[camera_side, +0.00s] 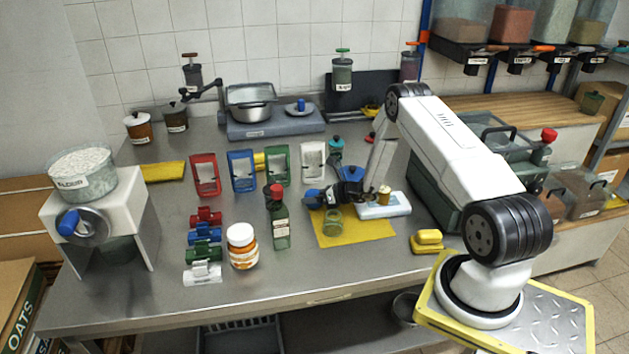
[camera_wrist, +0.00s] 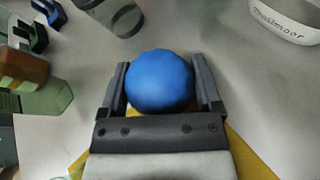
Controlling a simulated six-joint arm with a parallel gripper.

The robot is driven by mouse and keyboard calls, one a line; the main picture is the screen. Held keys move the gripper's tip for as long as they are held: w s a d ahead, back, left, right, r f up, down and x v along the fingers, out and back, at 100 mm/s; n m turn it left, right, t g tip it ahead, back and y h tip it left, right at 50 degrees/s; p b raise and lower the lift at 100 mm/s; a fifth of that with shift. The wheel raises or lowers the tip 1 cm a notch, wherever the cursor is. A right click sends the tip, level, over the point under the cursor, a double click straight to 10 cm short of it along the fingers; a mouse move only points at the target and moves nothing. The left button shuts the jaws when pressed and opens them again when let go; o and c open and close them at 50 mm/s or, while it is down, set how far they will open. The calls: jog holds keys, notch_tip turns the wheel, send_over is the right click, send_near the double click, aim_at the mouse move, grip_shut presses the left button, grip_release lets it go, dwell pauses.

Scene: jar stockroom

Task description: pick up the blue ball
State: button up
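The blue ball (camera_wrist: 160,81) sits between the two fingers of my gripper (camera_wrist: 161,85) in the wrist view, and both fingers appear to touch its sides. In the side view my gripper (camera_side: 326,197) is low over the yellow mat (camera_side: 352,236), and a blue patch that looks like the ball (camera_side: 313,194) shows at its left end. Whether the ball is clear of the surface below is hard to tell.
A small glass jar (camera_side: 333,219) stands on the mat beside my gripper. A dark green bottle (camera_side: 280,222) and an orange-labelled jar (camera_side: 242,246) stand to the left.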

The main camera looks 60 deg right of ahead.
jog(key=c, duration=0.4)
jog(key=shift+c, duration=0.2)
jog(key=shift+r, duration=0.15)
jog(key=shift+r, duration=0.8)
jog(key=s+a+r, duration=0.5)
jog(key=s+r, duration=0.6)
jog(key=s, duration=0.1)
jog(key=shift+s+a, duration=0.4)
jog(key=shift+w+r, duration=0.1)
jog(key=shift+r, duration=0.05)
